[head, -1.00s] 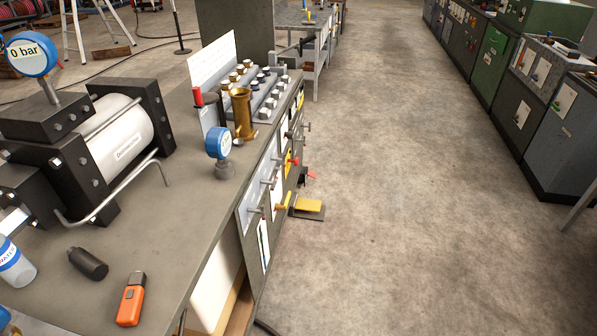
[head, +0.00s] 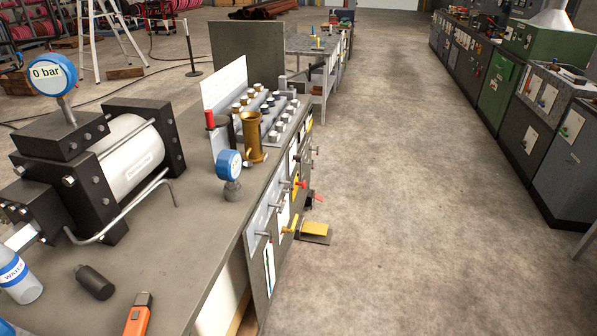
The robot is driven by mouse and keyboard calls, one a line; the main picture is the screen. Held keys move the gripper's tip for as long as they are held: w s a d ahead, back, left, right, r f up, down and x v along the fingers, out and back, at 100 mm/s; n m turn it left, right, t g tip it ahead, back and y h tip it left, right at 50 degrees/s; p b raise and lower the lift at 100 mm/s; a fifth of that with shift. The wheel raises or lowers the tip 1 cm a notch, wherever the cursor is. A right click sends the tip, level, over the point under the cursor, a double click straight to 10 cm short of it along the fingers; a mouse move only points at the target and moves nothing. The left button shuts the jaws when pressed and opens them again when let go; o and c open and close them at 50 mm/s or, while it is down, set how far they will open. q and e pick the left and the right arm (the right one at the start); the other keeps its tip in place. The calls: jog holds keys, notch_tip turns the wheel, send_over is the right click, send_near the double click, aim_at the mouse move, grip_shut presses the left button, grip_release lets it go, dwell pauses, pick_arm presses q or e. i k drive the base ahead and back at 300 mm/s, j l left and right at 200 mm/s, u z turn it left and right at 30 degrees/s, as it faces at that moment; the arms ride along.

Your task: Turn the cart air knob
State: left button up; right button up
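The grey cart (head: 195,265) runs along the left side of the view. Its side panel facing the aisle carries several knobs and handles. A yellow handle (head: 290,228) sits low on the panel, a red handle (head: 300,184) sits farther along, and grey handles (head: 264,234) stick out near them. The labels are too small to read, so I cannot tell which one is the air knob. Neither of my grippers is in view.
On the cart top stand a pump with a "0 bar" gauge (head: 52,74), a small blue gauge (head: 229,163) and a brass cylinder (head: 252,137). A yellow pedal (head: 314,228) lies on the floor beside the cart. The aisle floor (head: 420,230) is clear.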

aim_at(297, 158)
jog(key=i+l+z, duration=0.3)
jog(key=i, duration=0.25)
jog(key=i+l+z, duration=0.15)
jog(key=i+z, duration=0.15)
jog(key=i, duration=0.3)
jog(key=i+z, duration=0.3)
jog(key=i, duration=0.3)
jog(key=i+u, duration=0.2)
jog(key=i, duration=0.25)
jog(key=i+l+u, duration=0.15)
jog(key=i, duration=0.3)
jog(key=i+l+u, duration=0.2)
jog(key=i, duration=0.25)
